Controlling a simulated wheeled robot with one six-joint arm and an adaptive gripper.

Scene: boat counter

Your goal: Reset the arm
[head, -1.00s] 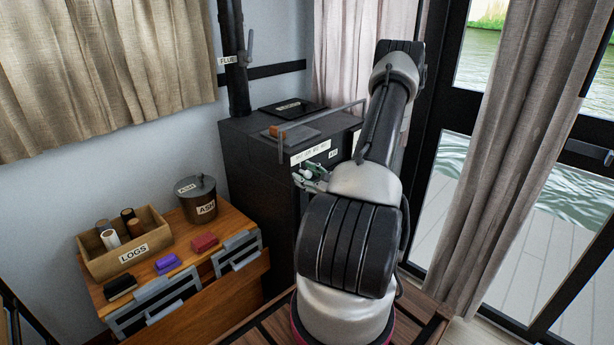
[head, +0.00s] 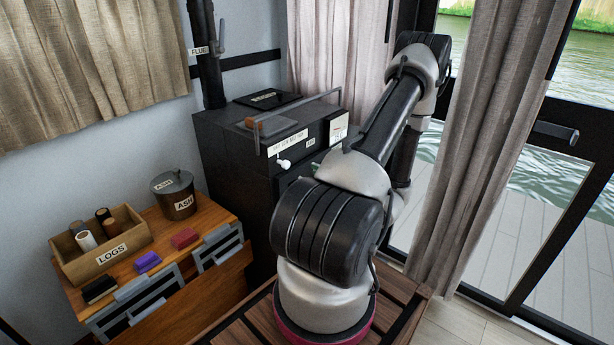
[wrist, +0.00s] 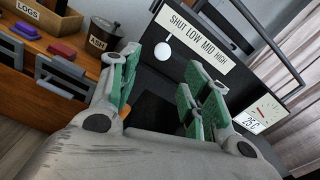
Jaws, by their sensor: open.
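My gripper (wrist: 157,98) is open and empty in the wrist view, its green-padded fingers spread apart in front of the black stove (head: 228,148). The stove's control strip (wrist: 198,42) reads SHUT LOW MID HIGH, and a white knob (wrist: 163,52) sits below it, apart from the fingers. The knob also shows in the head view (head: 284,164). In the head view my arm (head: 390,118) is bent up and over on the right, and it hides most of my gripper.
A wooden counter (head: 205,213) holds a LOGS crate (head: 110,256), a lidded ASH bin (head: 178,199) and red, purple and black blocks. A black flue pipe (head: 207,70) rises behind the stove. A curtain (head: 470,170) and glass doors stand at the right.

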